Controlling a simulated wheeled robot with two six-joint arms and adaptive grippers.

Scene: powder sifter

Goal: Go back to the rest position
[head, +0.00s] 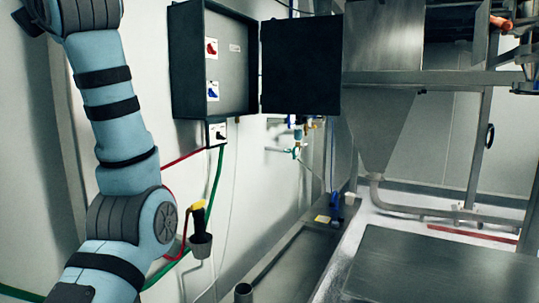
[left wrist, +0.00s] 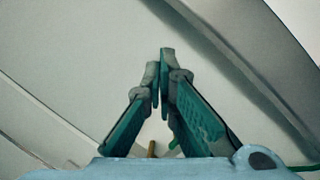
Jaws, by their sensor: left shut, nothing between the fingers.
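My left gripper (left wrist: 159,72) shows in the left wrist view with its green fingers drawn together at the tips and nothing between them. Behind it is a pale wall surface. In the head view my blue left arm comes in at the left, bent, in front of the wall; its gripper is out of that picture. My right gripper is in neither view.
An open black control box (head: 212,62) with red and blue switches hangs on the wall. A yellow-and-black handle (head: 199,215) sits in a holder close right of my arm. A steel hopper (head: 378,125) and a metal table (head: 440,265) stand at the right.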

